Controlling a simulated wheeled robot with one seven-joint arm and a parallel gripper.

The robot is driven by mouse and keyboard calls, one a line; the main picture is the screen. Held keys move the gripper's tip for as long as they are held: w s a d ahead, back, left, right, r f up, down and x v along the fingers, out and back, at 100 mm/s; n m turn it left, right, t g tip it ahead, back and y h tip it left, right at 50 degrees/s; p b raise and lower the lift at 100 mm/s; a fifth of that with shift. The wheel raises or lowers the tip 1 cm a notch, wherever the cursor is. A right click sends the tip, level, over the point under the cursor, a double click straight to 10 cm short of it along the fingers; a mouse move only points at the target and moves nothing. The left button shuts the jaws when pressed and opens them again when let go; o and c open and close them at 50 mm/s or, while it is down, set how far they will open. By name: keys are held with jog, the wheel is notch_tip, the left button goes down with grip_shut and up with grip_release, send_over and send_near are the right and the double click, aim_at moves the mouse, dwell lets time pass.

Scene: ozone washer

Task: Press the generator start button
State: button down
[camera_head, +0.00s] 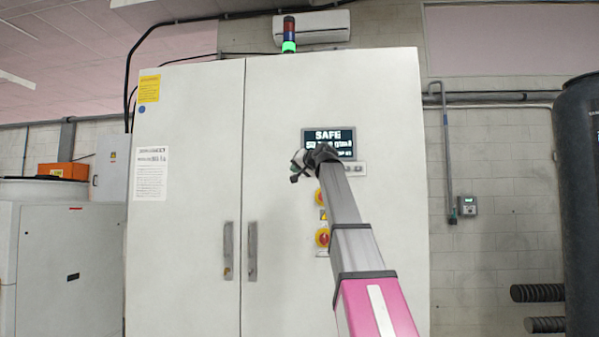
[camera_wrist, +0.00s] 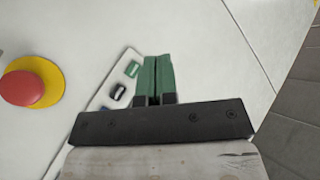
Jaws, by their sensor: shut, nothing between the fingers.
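My gripper (camera_wrist: 158,62) has green fingers pressed together in the wrist view, with nothing between them. Its tips are over the white cabinet face, just right of a small light plate with a few buttons. A green-toned button (camera_wrist: 132,69) is at the plate's upper end, and a dark button with a white mark (camera_wrist: 117,92) is below it. I cannot tell which is the generator start button, or whether the fingers touch the cabinet. In the head view my gripper (camera_head: 297,170) is in front of the cabinet, below the display, largely hidden by my wrist.
A red mushroom button on a yellow disc (camera_wrist: 30,88) is left of the plate. The white two-door cabinet (camera_head: 190,210) carries a display (camera_head: 329,142) reading "SAFE" and a signal tower (camera_head: 289,35) lit green. A dark tank (camera_head: 580,190) stands at right.

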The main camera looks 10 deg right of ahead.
jog(key=w+d, duration=0.2)
jog(key=w, duration=0.6)
jog(key=shift+w+d, duration=0.2)
jog(key=shift+d, duration=0.15)
dwell(1.9)
jog(key=shift+w+d, duration=0.15)
jog(key=shift+w, duration=0.25)
jog(key=shift+w+d, duration=0.1)
jog(key=shift+w, duration=0.25)
dwell(0.7)
jog(key=shift+s, duration=0.1)
jog(key=shift+s+a, duration=0.25)
jog(key=shift+s, duration=0.45)
jog(key=shift+s+a, duration=0.25)
jog(key=shift+s, duration=0.55)
jog(key=shift+s+a, duration=0.25)
jog(key=shift+s, duration=0.5)
jog(key=shift+s+a, duration=0.25)
jog(key=shift+s, duration=0.55)
